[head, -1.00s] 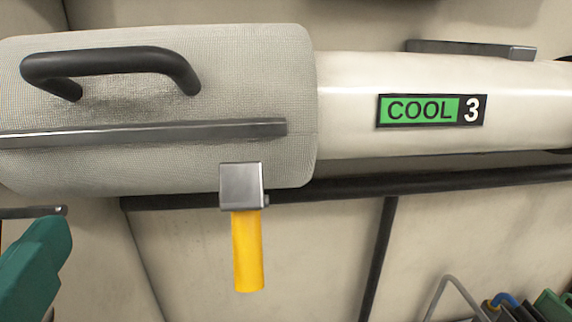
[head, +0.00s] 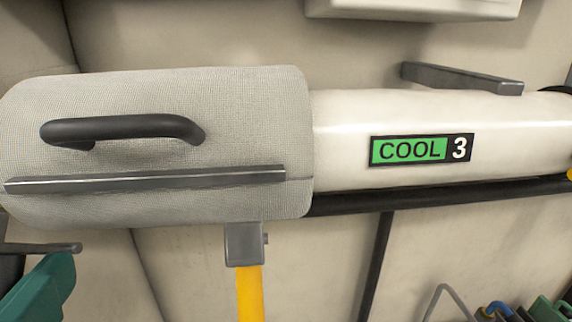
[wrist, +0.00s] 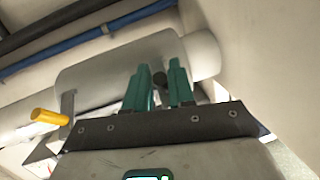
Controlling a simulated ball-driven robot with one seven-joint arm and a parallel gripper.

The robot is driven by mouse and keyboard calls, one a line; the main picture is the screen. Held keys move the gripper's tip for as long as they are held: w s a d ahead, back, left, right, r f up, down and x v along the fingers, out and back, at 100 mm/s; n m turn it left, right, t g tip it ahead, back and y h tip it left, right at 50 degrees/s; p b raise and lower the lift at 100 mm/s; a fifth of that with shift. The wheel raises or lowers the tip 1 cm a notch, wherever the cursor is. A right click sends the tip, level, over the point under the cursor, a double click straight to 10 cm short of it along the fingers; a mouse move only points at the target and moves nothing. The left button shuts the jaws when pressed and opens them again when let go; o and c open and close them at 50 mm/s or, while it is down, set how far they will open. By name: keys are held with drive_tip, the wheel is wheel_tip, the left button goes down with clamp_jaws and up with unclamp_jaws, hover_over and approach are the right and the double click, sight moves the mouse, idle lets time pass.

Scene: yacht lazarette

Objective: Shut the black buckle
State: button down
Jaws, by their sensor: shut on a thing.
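No part is plain to me as a black buckle. My gripper's teal fingers (wrist: 160,68) show in the wrist view, close around a small dark round piece (wrist: 159,79). In the head view a teal part of my gripper (head: 45,285) is at the lower left, with a thin dark rod (head: 45,248) at its tip; I cannot tell whether rod and round piece are the same. A grey lagging jacket (head: 230,110) wraps the left of the white pipe (head: 345,115). It bears a black handle (head: 125,127) and a grey metal strip (head: 145,180). The jacket's underside is hidden in the head view.
A grey metal block (head: 245,243) with a yellow lever (head: 249,290) hangs below the jacket. The pipe carries a green and black COOL 3 label (head: 421,150). A dark pipe (head: 440,199) runs beneath. Colored items (head: 515,310) crowd the lower right.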

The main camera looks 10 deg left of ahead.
drive_tip(key=r+g+p, duration=0.1)
drive_tip(key=p, duration=0.1)
drive_tip(key=r+g+h+p, duration=0.1)
drive_tip(key=p, duration=0.1)
drive_tip(key=shift+w+a+r+g, duration=0.1)
drive_tip(key=shift+a+r+g, duration=0.1)
drive_tip(key=shift+g, duration=0.2)
drive_tip(key=p, duration=0.1)
drive_tip(key=g+p, duration=0.1)
drive_tip(key=p, duration=0.1)
drive_tip(key=shift+w+r+g, duration=0.2)
drive_tip(key=shift+g, duration=0.1)
drive_tip(key=shift+w+a+r+m+g+h+p, duration=0.15)
drive_tip(key=shift+g+h+p, duration=0.2)
drive_tip(key=shift+g, duration=0.2)
drive_tip(key=shift+w+a+f+m+g+h+p, duration=0.15)
drive_tip(key=shift+g+h+p, duration=0.15)
drive_tip(key=shift+g, duration=0.25)
drive_tip(key=shift+w+r+g+h, duration=0.15)
drive_tip(key=shift+g, duration=0.4)
drive_tip(key=shift+w+r+g+h, duration=0.1)
drive_tip(key=shift+w+r+g, duration=0.05)
drive_tip(key=shift+g, duration=0.4)
drive_tip(key=c, duration=1.1)
unclamp_jaws()
drive_tip(key=shift+d, duration=0.1)
drive_tip(key=b+v, duration=0.1)
drive_tip(key=v, duration=0.9)
drive_tip(key=shift+s+r, duration=0.1)
drive_tip(key=shift+r, duration=0.2)
